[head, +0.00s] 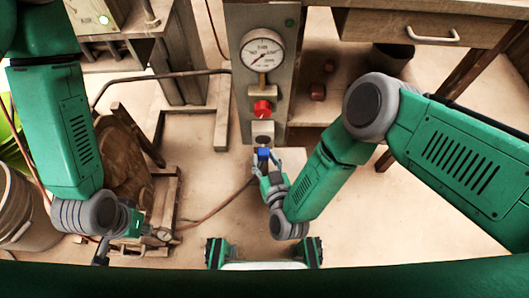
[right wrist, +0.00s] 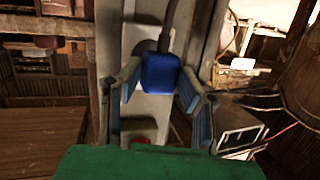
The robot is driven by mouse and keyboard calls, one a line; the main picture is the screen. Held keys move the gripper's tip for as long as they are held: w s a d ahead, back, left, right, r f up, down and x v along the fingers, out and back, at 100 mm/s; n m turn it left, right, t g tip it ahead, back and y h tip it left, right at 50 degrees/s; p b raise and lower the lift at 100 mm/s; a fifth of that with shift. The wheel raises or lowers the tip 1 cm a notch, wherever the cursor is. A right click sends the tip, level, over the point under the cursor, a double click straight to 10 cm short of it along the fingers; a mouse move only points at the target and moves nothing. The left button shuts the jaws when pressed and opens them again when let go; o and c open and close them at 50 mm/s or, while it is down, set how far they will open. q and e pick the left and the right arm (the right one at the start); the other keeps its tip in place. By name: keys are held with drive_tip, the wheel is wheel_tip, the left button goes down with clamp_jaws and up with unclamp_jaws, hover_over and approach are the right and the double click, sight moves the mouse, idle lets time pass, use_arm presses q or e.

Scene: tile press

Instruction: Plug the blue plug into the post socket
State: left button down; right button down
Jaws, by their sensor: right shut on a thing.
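The blue plug (head: 263,155) is between the fingertips of my right gripper (head: 264,160), just in front of the lower part of the post (head: 243,60). In the right wrist view the blue plug (right wrist: 160,72) sits between the two fingers of the right gripper (right wrist: 160,85), with a dark cable running up from it. The post socket (head: 263,127) is a pale box on the post, right by the plug. I cannot tell whether the plug touches or enters it. My left gripper (head: 101,256) hangs low at the left, away from the post; its finger opening is unclear.
Above the socket on the post are a red knob (head: 262,108) and a round pressure gauge (head: 262,52). A bench with a drawer (head: 430,32) stands at the right. A bucket (head: 18,205) and wooden reel (head: 125,165) stand at the left. Floor right of the post is mostly clear.

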drive_tip(key=shift+s+p, duration=0.4)
drive_tip(key=shift+s, duration=0.9)
drive_tip(key=shift+r, duration=0.1)
drive_tip(key=w+d+r+m+h+p, duration=0.1)
drive_tip(key=w+d+r+p, duration=0.1)
drive_tip(key=d+r, duration=0.5)
drive_tip(key=w+d+r+m+h+p, duration=0.1)
drive_tip(key=w+d+r+p, duration=0.2)
drive_tip(key=d+r, duration=0.5)
drive_tip(key=w+d+r+m+h+p, duration=0.1)
drive_tip(key=d+r, duration=0.6)
drive_tip(key=r, duration=1.3)
drive_tip(key=shift+w+d+t+h+p, duration=0.3)
drive_tip(key=shift+w+h+p, duration=0.35)
drive_tip(key=shift+w, duration=0.25)
